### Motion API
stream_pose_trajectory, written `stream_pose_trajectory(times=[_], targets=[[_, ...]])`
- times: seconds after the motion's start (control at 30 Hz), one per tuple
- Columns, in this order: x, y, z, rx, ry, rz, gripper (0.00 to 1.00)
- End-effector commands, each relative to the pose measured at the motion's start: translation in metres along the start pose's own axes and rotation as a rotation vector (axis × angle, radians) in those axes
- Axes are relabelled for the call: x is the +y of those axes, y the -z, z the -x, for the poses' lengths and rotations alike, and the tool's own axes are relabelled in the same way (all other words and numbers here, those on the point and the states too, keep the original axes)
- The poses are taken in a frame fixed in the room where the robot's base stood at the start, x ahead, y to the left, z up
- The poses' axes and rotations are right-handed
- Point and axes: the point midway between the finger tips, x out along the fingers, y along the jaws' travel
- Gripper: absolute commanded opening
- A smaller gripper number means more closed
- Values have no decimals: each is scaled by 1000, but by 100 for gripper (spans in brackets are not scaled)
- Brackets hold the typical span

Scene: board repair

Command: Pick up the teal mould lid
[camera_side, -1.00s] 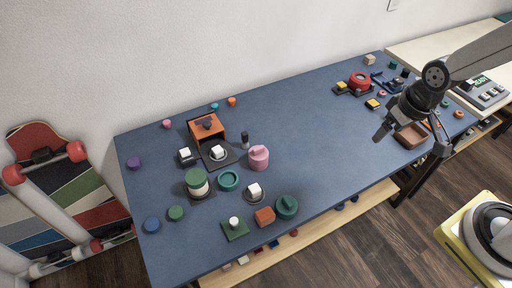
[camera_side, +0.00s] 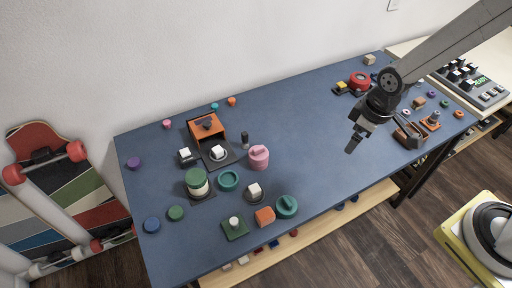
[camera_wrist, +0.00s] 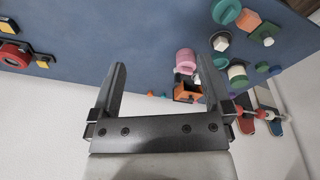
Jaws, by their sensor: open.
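A teal lid with a raised grip (camera_side: 287,206) lies near the front edge of the blue table in the side view, just right of an orange block (camera_side: 265,216). In the wrist view the teal lid (camera_wrist: 225,11) is at the top, right of centre. A teal ring-shaped piece (camera_side: 228,180) lies farther left. My gripper (camera_side: 354,144) is in the air above the table, right of and behind the lid. In the wrist view my gripper (camera_wrist: 162,66) has its two fingers apart with nothing between them.
Left of the lid stand a pink knobbed piece (camera_side: 258,158), a green-topped cylinder (camera_side: 196,182), a green square base (camera_side: 235,228) and an orange housing (camera_side: 206,127). A brown tray (camera_side: 410,136) is right of my gripper. The table's middle is clear.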

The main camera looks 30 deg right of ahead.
Motion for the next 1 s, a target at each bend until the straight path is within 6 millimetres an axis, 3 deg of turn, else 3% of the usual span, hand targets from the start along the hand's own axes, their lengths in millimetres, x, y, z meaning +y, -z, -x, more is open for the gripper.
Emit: stream_pose_trajectory(times=[0.2, 0.5, 0.8, 1.0], targets=[[-31, 29, -37, -40, 34, 312, 100], [-82, 55, -94, -84, 83, 735, 100], [-126, 61, -141, -111, 124, 1060, 100], [-135, 61, -150, -115, 133, 1127, 100]])
